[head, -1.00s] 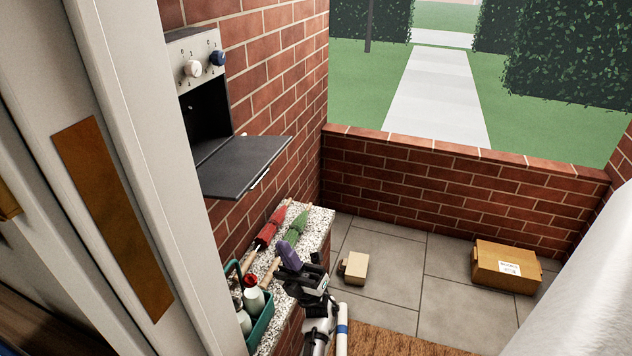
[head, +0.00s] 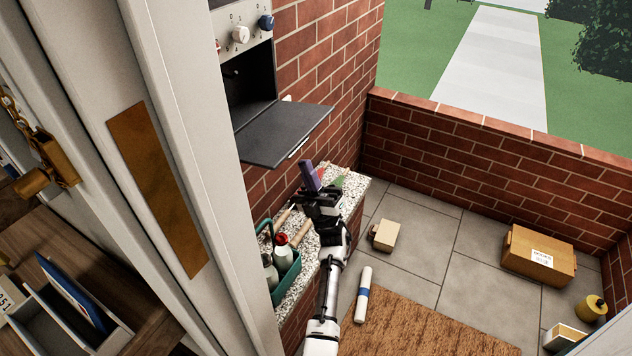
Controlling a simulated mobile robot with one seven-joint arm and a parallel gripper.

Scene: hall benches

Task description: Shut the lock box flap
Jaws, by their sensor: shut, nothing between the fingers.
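The lock box (head: 252,62) is set in the brick wall, with a pale panel of white and blue knobs above its dark opening. Its dark grey flap (head: 283,133) is open, sticking out roughly level from the bottom edge of the opening, with a light handle on its outer edge. My gripper (head: 309,175), with purple fingers, is shut and empty. In the picture it is just below the flap, over the speckled ledge, apart from the flap as far as I can tell.
A pale door frame stands at left. Boxes (head: 538,256) and a white roll (head: 363,294) lie on the floor.

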